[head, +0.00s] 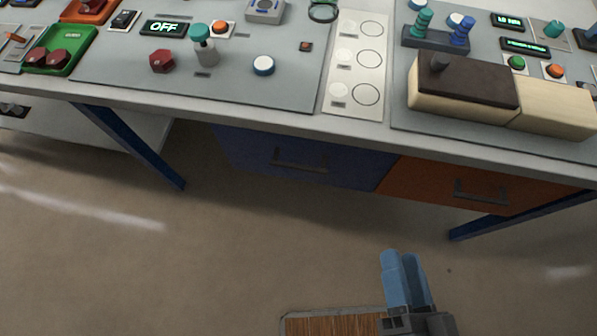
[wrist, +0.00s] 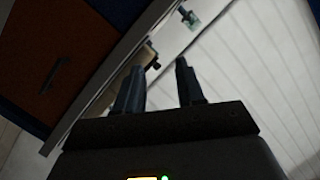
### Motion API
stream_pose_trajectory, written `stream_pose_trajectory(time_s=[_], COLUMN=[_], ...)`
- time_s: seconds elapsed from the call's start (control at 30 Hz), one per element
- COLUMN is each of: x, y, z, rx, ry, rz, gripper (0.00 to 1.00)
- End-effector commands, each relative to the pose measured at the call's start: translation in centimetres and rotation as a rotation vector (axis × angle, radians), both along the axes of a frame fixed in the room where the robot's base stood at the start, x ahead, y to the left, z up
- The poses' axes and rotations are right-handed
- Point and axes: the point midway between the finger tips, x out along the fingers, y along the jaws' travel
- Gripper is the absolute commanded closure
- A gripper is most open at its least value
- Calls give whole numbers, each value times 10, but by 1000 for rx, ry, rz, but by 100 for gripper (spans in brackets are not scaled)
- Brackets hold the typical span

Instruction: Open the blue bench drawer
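The blue bench drawer (head: 245,155) is under the benchtop, left of the orange drawer (head: 425,185). Its front looks flush with the bench, and a dark bar handle (head: 300,164) runs across it. My gripper (head: 400,262) is in front of the bench, below and to the right of the blue drawer's handle and apart from it. In the wrist view the two fingers (wrist: 158,75) stand apart with nothing between them. The orange drawer (wrist: 35,45) shows at the upper left there. The blue handle cannot be made out in the wrist view.
The benchtop (head: 200,110) overhangs the drawers and carries buttons, panels and a brown-and-cream block (head: 465,85). Blue legs stand at left (head: 135,147) and right (head: 480,228). The orange drawer has its own handle (head: 481,192). The floor before the drawers is clear.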

Motion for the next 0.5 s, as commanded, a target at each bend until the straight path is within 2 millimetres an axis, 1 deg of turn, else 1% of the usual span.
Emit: stream_pose_trajectory(time_s=[0.03,0.07,0.1,0.17,0.2,0.3,0.33,0.4,0.5], x=[20,29,43,64,78,111,120,137,154], y=[15,23,34,51,62,86,92,104,115], z=[-39,-52,-69,-93,-108,-138,-145,-159,-170], rx=[107,173,260,387,469,650,695,788,878], ry=[-23,-33,-45,-62,-71,-88,-91,-94,-94], rz=[-11,-15,-18,-17,-13,2,7,21,36], gripper=[62,62,62,62,62,62,62,62,62])
